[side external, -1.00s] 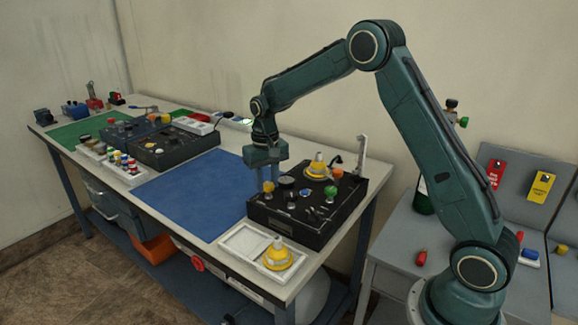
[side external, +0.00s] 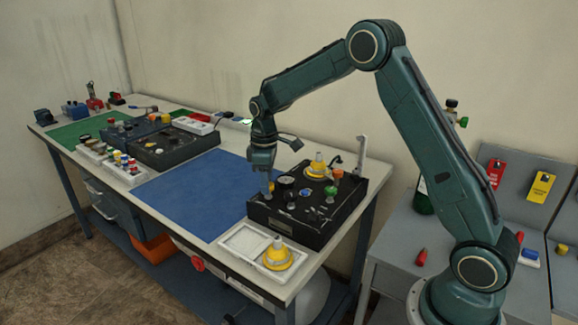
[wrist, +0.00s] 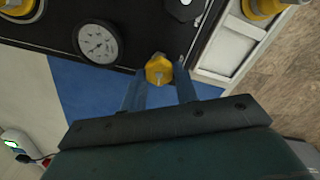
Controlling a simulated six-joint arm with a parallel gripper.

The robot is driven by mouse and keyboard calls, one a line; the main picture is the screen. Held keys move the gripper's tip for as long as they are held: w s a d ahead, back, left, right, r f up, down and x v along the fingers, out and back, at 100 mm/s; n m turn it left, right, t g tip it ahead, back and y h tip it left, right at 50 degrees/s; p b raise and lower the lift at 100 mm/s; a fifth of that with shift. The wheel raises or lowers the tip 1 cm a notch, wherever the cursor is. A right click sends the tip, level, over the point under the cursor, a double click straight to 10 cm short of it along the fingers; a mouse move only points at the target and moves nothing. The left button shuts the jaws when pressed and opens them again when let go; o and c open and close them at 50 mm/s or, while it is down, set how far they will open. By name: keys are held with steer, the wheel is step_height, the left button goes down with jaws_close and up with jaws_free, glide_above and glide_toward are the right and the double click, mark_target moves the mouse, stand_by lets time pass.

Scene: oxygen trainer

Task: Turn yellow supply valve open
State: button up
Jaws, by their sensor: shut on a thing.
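The yellow supply valve (wrist: 158,70) is a small yellow knob at the edge of the black trainer box (side external: 318,231). In the wrist view it sits between the tips of my gripper (wrist: 160,82), with one finger on each side. My gripper is shut on it. In the side view my gripper (side external: 268,190) points down at the box's left corner, and its fingers mostly hide the knob. A white-faced gauge (wrist: 97,42) is beside the valve.
A white tray (side external: 243,240) with another yellow piece (side external: 277,256) lies in front. The blue mat (side external: 190,195) is bare.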

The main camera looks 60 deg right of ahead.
steer(key=shift+n, duration=1.4)
steer(key=o, duration=1)
step_height(320, 180, up, 14)
steer(key=shift+f, duration=0.1)
